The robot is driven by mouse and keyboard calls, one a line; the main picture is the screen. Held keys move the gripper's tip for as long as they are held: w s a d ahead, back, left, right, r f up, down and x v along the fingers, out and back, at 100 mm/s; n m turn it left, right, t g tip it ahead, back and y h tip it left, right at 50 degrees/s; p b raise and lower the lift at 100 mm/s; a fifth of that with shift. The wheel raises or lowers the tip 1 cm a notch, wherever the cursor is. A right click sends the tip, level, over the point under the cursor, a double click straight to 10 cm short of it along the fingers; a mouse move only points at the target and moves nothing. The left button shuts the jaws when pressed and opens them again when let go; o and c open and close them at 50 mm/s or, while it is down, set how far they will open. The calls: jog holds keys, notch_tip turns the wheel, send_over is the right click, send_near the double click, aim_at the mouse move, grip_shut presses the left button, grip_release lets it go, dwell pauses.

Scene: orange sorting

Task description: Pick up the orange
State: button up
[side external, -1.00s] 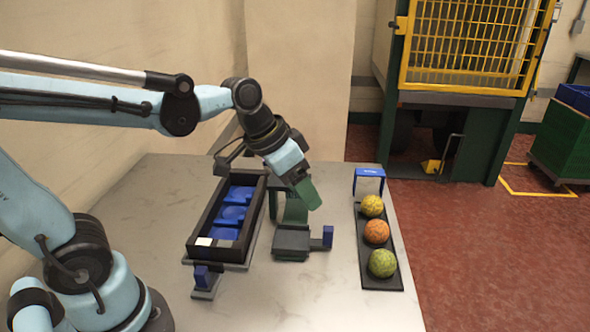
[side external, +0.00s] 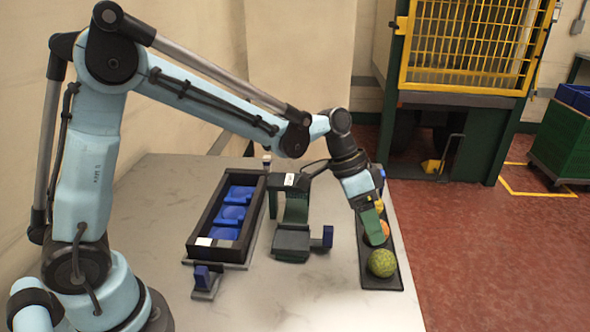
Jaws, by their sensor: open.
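The orange-coloured fruit (side external: 385,229) sits in the middle of a row of three on a narrow black tray (side external: 392,256) near the table's right edge. My gripper (side external: 377,236) is over the tray, with its green fingers pointing down at the orange and covering most of it. The jaws are open; whether a finger touches the orange cannot be told. A green fruit (side external: 382,263) lies in front of it in full view. A yellow fruit (side external: 379,206) lies behind it, mostly hidden by my gripper.
A black box with blue compartments (side external: 194,243) stands at the left of the table. The front of the white table (side external: 290,300) is clear.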

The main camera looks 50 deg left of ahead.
aim_at(380, 251)
jog(key=shift+x, duration=3.85)
jog(key=shift+a, duration=0.1)
jog(key=c, duration=0.7)
